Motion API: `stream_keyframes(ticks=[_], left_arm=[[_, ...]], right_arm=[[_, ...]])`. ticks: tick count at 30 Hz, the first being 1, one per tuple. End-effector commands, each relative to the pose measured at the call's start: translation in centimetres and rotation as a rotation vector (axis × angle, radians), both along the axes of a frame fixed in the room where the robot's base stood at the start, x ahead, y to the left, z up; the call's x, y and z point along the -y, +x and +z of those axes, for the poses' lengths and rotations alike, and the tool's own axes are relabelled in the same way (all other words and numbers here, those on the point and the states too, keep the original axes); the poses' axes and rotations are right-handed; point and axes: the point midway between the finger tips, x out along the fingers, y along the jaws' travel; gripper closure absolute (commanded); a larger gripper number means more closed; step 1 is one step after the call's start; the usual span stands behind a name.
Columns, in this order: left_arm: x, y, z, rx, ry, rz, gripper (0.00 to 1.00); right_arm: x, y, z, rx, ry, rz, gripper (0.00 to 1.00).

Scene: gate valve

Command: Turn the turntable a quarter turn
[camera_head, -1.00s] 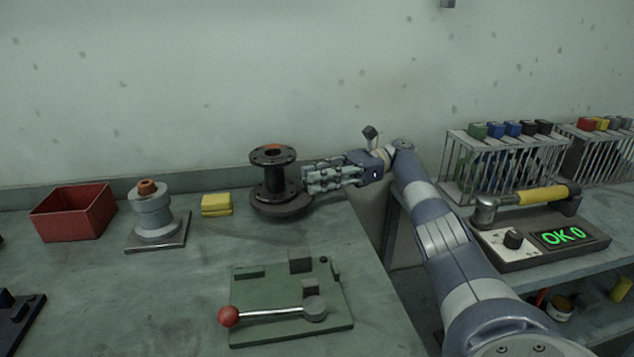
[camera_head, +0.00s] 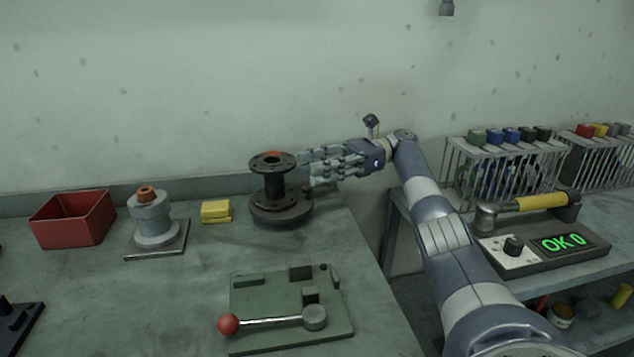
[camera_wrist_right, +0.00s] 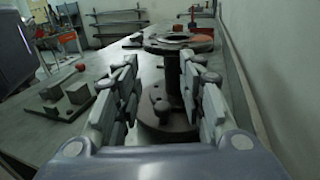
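A dark flanged spool (camera_head: 274,183) stands upright on a round dark turntable (camera_head: 279,213) at the back of the bench in the head view. A short peg shows at the disc's right side. An orange mark shows on the spool's top flange. My right gripper (camera_head: 308,170) is just right of the spool, with its fingers spread and empty. In the right wrist view the open fingers (camera_wrist_right: 161,75) frame the spool (camera_wrist_right: 174,80), which lies ahead between them; the turntable (camera_wrist_right: 168,122) shows below. I cannot tell whether a finger touches it. My left gripper is out of view.
A green plate with a red-knobbed lever (camera_head: 272,322) lies in front. A yellow block (camera_head: 215,211), a grey stepped part on a plate (camera_head: 152,220) and a red bin (camera_head: 73,220) stand left. A panel reading "OK 0" (camera_head: 545,250) sits on the right bench.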

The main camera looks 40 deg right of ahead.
Motion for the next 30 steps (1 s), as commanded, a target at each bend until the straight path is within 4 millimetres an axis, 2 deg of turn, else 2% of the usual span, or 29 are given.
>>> stream_keyframes(ticks=[3,9,20,24,25,30], left_arm=[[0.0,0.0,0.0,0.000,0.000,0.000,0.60],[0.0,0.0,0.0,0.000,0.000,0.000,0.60],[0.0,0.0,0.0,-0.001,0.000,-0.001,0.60],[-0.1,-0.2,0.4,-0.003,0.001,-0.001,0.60],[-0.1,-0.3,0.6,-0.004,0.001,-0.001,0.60],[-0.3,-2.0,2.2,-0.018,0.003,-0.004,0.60]], right_arm=[[0.0,0.0,2.5,0.004,-0.002,0.000,0.63],[0.0,0.0,5.0,0.000,-0.001,0.000,0.63],[0.0,0.0,5.6,-0.002,0.000,0.000,0.63],[0.0,0.0,6.2,-0.002,0.000,0.000,0.95],[0.0,0.0,6.6,-0.001,-0.001,0.000,1.00],[0.0,0.0,10.4,-0.001,-0.001,0.000,1.00]])
